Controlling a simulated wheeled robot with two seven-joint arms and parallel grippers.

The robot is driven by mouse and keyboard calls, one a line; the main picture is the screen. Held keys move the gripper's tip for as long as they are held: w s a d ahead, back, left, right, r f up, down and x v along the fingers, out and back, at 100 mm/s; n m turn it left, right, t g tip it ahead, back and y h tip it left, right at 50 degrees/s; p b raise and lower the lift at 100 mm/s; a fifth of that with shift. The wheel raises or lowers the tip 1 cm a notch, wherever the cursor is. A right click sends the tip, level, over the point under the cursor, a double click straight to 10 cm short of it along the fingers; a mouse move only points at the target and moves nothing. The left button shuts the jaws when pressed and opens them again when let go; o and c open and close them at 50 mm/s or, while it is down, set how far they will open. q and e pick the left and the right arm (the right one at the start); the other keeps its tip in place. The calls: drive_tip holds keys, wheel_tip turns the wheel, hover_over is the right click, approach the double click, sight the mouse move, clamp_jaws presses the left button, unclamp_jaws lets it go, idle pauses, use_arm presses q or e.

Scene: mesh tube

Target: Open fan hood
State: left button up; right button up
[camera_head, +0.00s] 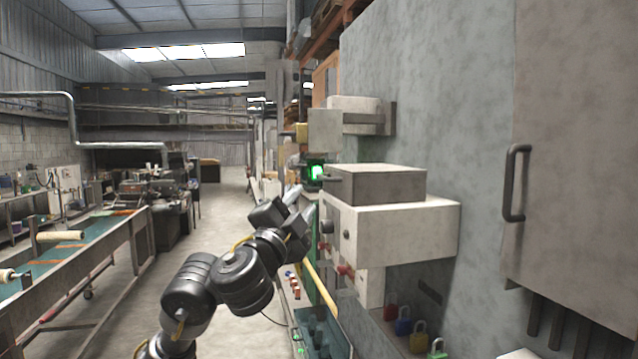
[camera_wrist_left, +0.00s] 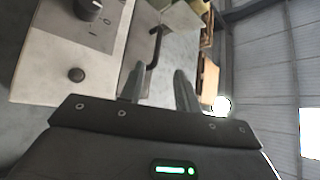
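A grey box-like hood (camera_head: 378,185) sits on top of a pale control box (camera_head: 400,235) that sticks out from the wall at the centre right. A short dark handle (camera_head: 332,179) shows on the hood's front. In the left wrist view the dark bar handle (camera_wrist_left: 155,48) stands out from a grey panel, just beyond the fingertips. My left gripper (camera_head: 297,203) is in front of the control box, close to the handle. Its two fingers (camera_wrist_left: 160,78) are apart with nothing clearly gripped; whether they touch the handle cannot be told. My right gripper is not in view.
A tall grey cabinet door (camera_head: 575,140) with its own handle (camera_head: 514,183) is at the right.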

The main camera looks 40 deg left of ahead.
sight(321, 179)
use_arm(q)
drive_tip(key=shift+f+b+x, duration=0.15)
drive_tip(key=shift+b+x, duration=0.7)
drive_tip(key=shift+x, duration=1.65)
drive_tip(key=shift+f+b+x, duration=0.1)
drive_tip(key=shift+b+x, duration=0.75)
drive_tip(key=shift+x, duration=1.65)
drive_tip(key=shift+w+a, duration=0.1)
drive_tip(key=shift+w, duration=0.05)
drive_tip(key=shift+c, duration=0.4)
clamp_jaws()
